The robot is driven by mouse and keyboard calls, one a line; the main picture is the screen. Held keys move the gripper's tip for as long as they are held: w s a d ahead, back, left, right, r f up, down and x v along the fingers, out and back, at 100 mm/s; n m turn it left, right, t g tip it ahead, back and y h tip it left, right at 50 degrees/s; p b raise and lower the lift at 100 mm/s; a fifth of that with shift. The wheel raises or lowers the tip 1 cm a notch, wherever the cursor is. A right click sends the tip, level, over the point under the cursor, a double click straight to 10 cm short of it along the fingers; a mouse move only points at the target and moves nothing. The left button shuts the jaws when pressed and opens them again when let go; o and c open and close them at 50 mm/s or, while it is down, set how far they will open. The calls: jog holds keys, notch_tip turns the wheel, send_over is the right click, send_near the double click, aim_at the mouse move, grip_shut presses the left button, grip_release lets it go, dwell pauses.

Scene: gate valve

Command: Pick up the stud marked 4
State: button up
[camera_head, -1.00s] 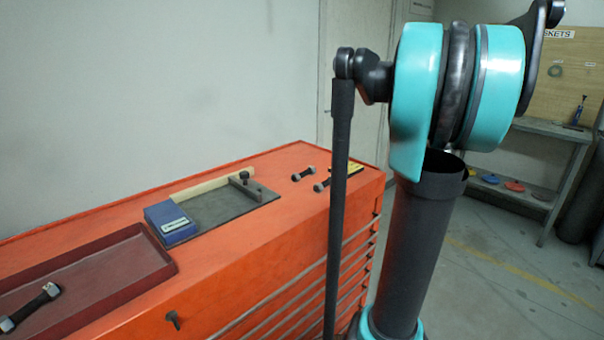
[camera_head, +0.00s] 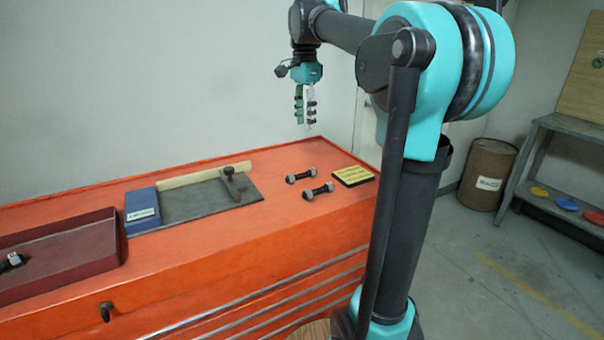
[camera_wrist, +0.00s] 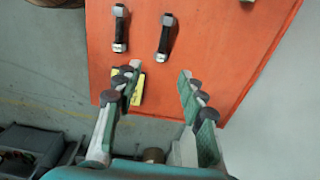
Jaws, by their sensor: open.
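Two dark studs with grey nuts at their ends lie on the orange tool chest (camera_head: 270,225). The rear stud (camera_head: 301,176) and the front stud (camera_head: 318,191) lie roughly side by side. They also show in the wrist view, the rear one on the right (camera_wrist: 165,37) and the front one on the left (camera_wrist: 120,29). Another stud (camera_head: 12,260) shows partly in the dark red tray (camera_head: 70,250). No number is readable on any stud. My gripper (camera_head: 306,122) hangs above the chest, open and empty, pointing down. In the wrist view its fingers (camera_wrist: 158,74) are apart, below the studs.
A yellow label plate (camera_head: 354,176) lies right of the studs. A dark mat (camera_head: 195,205) with a blue box (camera_head: 142,211), a pale bar and a dark clamp-like piece lies to the left. A pale wall stands behind the chest. A brown drum (camera_head: 487,175) stands far right.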

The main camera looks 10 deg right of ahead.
send_near(301, 176)
jog(key=f, duration=0.5)
jog(key=w+f, duration=0.1)
jog(key=f, duration=0.2)
jog(key=shift+d+f, duration=0.2)
jog(key=shift+f, duration=0.15)
grip_shut()
dwell(0.3)
